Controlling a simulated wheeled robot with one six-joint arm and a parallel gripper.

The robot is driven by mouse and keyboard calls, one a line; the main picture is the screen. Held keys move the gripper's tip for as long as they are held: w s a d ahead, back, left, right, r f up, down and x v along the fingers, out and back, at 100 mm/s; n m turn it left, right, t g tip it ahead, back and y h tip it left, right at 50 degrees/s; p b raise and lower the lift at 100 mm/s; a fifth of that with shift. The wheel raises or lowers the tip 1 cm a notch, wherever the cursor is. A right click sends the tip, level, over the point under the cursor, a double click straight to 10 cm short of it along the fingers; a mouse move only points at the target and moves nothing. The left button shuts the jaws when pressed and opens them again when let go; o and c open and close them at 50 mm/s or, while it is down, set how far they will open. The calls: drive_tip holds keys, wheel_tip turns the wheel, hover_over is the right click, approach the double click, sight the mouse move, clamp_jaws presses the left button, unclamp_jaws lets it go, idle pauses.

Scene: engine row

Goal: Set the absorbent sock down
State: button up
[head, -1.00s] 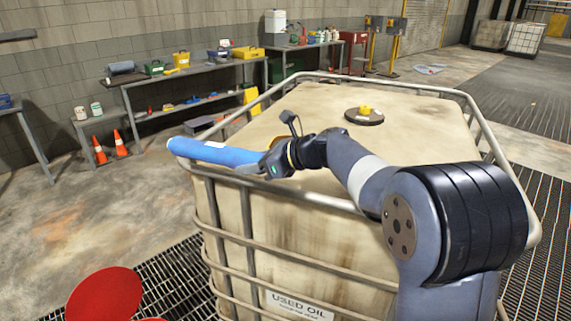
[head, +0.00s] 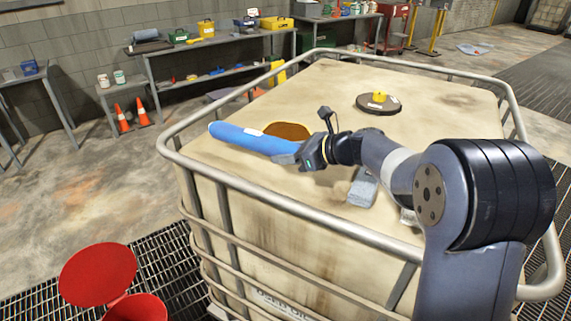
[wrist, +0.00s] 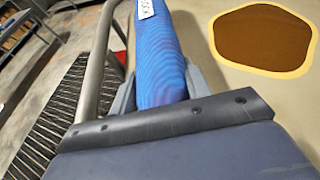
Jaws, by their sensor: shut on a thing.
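The absorbent sock (head: 250,138) is a long blue roll with a white label. My gripper (head: 290,155) is shut on its right end and holds it over the top of the beige used-oil tank (head: 330,100). In the wrist view the sock (wrist: 158,60) runs away between my gripper's fingers (wrist: 158,92), its far end out of frame. A brown patch with a yellowish edge (head: 290,130) lies on the tank top just behind the sock; it shows whole in the wrist view (wrist: 262,38). I cannot tell whether the sock touches the tank top.
A metal tube rail (head: 290,212) runs around the tank top. A grey block (head: 362,187) lies beneath my arm, and a dark round lid with a yellow cap (head: 379,103) stands behind. A red bin with its lid open (head: 98,275) is at the lower left.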

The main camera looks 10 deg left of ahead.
sight(288, 174)
drive_tip(key=shift+f, duration=2.05)
drive_tip(key=shift+f, duration=0.1)
drive_tip(key=o, duration=1.1)
drive_tip(key=shift+c, duration=0.2)
drive_tip(key=shift+r, duration=0.2)
drive_tip(key=b+v, duration=0.1)
drive_tip(key=v, duration=1.1)
drive_tip(key=shift+f+b, duration=0.1)
drive_tip(key=shift+b, duration=0.25)
